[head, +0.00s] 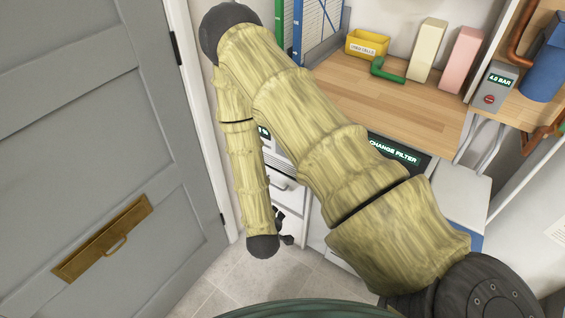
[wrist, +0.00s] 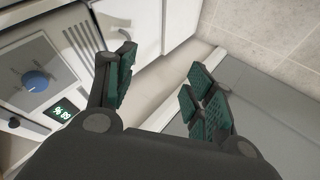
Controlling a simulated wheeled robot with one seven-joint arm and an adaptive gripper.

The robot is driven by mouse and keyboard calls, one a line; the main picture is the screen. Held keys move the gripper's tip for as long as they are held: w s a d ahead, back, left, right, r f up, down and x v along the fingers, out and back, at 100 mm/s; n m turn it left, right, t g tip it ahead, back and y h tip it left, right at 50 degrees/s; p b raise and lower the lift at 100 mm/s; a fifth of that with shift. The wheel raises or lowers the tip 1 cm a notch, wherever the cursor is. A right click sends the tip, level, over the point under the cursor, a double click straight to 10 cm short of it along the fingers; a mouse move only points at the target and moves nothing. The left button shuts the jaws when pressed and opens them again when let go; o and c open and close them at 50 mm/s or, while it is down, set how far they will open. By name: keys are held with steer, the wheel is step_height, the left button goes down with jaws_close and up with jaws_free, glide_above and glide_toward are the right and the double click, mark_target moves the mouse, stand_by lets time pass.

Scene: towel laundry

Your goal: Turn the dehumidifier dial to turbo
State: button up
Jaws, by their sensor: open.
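A small dark display (wrist: 63,112) with green digits sits beside the dial. The dial's markings and setting are too small to read. My gripper (wrist: 160,76) is open and empty, its green-padded fingers apart, to the right of the dial and not touching it. In the head view my gripper (head: 283,228) hangs low beside white drawers, partly hidden by my arm. The dial is hidden there.
A grey door (head: 85,150) with a brass plate stands at the left. A wooden worktop (head: 400,100) holds a yellow bin (head: 367,44), a green pipe elbow (head: 388,71) and two boxes. White drawers (head: 288,190) stand below. The tiled floor (head: 235,275) is clear.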

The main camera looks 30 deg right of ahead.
steer(key=w+d+r+n+h+b, duration=0.1)
steer(key=w+d+r+h+b, duration=0.25)
steer(key=w+r+h, duration=0.2)
steer(key=w+d+r+n+h+b, duration=0.1)
steer(key=w+d+r+h+b, duration=0.1)
steer(key=w+r+h+b, duration=0.3)
steer(key=x, duration=1)
steer(key=shift+d+r+g+h, duration=0.25)
steer(key=shift+r+g+h, duration=0.05)
steer(key=shift+r+h, duration=0.05)
steer(key=c, duration=1)
steer(key=shift+c, duration=0.2)
